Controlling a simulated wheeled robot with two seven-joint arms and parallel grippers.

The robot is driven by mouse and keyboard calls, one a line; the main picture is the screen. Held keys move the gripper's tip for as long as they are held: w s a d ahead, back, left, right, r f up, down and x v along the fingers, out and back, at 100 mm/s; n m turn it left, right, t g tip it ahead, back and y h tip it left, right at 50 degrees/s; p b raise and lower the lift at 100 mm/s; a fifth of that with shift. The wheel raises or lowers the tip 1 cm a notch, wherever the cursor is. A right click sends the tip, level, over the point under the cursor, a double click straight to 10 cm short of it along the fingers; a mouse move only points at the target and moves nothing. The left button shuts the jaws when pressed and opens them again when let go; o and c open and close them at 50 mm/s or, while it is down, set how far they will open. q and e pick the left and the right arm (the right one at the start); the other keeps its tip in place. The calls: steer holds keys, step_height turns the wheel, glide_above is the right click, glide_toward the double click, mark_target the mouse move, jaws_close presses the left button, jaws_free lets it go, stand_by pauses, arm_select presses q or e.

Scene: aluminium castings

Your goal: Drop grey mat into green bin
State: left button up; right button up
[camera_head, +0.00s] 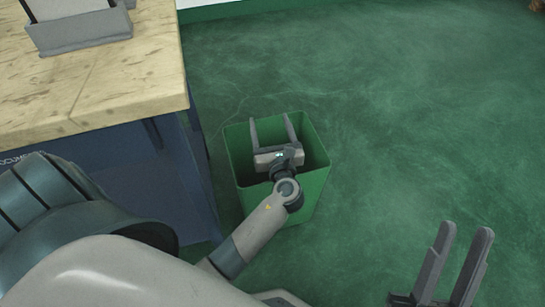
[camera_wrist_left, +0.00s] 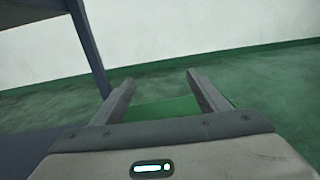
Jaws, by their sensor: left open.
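The green bin (camera_head: 318,185) stands on the floor beside the table. My left gripper (camera_head: 270,118) is over the bin's opening, its two fingers spread with nothing between them. In the left wrist view, the left gripper (camera_wrist_left: 161,79) is also open and empty, with a green surface of the bin (camera_wrist_left: 165,110) between the fingers. I see no grey mat in either view; part of the bin's inside is hidden by my left gripper. My right gripper (camera_head: 465,231) is at the lower right, its fingers apart and empty, away from the bin.
A wooden-topped table (camera_head: 120,90) with a dark blue frame stands close to the left of the bin. A grey holder (camera_head: 80,30) with dark items sits on it. The green floor (camera_head: 430,120) to the right is clear.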

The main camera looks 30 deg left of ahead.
arm_select(q)
steer(key=p+v, duration=0.1)
steer(key=v, duration=1.1)
arm_select(e)
steer(key=f+g, duration=0.1)
steer(key=a+f+g, duration=0.1)
steer(key=f, duration=0.1)
steer(key=a+f, duration=0.1)
steer(key=shift+s+a+f+g, duration=0.15)
steer(key=shift+s+a+g, duration=0.1)
steer(key=shift+g, duration=0.15)
arm_select(q)
steer(key=shift+s+d+r, duration=0.1)
arm_select(e)
steer(key=shift+w+d+r, duration=0.1)
steer(key=shift+d+r, duration=0.05)
steer(key=shift+r, duration=0.1)
steer(key=shift+f, duration=0.1)
